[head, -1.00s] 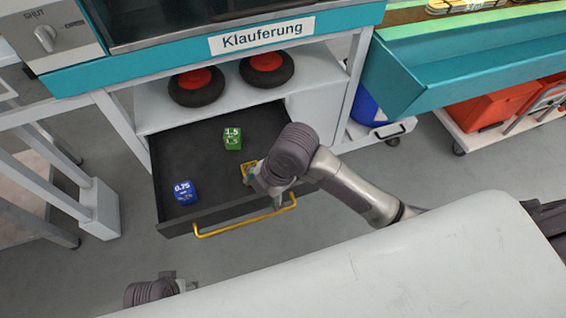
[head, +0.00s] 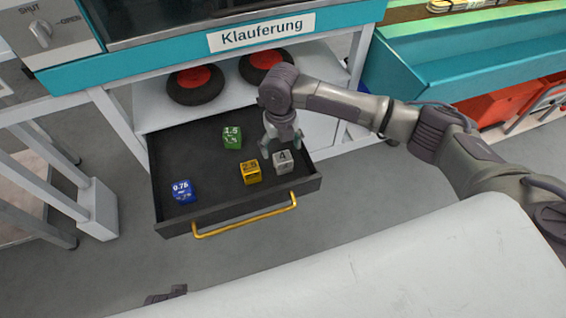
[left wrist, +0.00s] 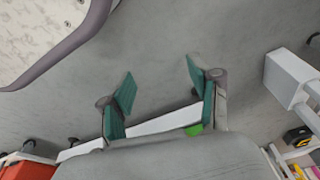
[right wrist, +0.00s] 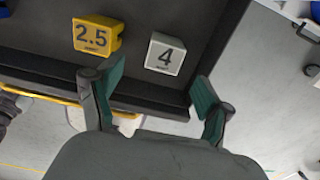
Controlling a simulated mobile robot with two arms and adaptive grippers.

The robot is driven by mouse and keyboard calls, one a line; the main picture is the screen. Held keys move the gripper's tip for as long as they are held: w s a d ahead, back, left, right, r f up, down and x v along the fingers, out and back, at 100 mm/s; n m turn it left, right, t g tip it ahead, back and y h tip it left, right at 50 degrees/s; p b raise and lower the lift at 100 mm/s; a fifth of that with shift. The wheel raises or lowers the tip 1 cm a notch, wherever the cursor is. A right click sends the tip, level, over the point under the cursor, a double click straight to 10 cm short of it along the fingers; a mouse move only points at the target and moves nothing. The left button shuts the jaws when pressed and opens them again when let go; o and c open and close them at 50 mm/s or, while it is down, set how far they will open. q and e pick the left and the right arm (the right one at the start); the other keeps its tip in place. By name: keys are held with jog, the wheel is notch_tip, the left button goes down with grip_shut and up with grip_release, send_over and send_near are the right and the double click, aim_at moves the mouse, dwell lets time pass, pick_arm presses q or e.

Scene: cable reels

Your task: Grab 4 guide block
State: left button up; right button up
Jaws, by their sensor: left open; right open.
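The grey guide block marked 4 (head: 283,161) lies in the open drawer near its right front corner. It also shows in the right wrist view (right wrist: 165,54), ahead of and between the fingertips. My right gripper (head: 282,145) is over the drawer just behind the block in the head view. It is open and empty, with its teal fingers (right wrist: 158,80) apart. My left gripper (left wrist: 158,85) is open and empty, with bare floor in front of it. In the head view only a small dark bit of the left arm shows at the bottom edge.
The drawer (head: 180,218) also holds a yellow 2.5 block (head: 250,172) close left of the 4 block, a green 1.5 block (head: 232,138) and a blue 0.75 block (head: 182,191). A yellow handle (head: 245,216) spans its front. Two black-and-red wheels (head: 195,84) sit on the shelf behind.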

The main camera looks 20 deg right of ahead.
aim_at(283, 157)
jog(key=f, duration=0.2)
jog(key=f+b, duration=0.1)
jog(key=f, duration=0.3)
jog(key=shift+w+d, duration=0.1)
jog(key=shift+d, duration=0.2)
jog(key=shift+f, duration=0.45)
pick_arm(q)
jog(key=r, duration=0.2)
jog(key=w+r, duration=0.1)
jog(key=r, duration=0.2)
jog(key=shift+w+r, duration=0.35)
pick_arm(e)
jog(key=c, duration=1.3)
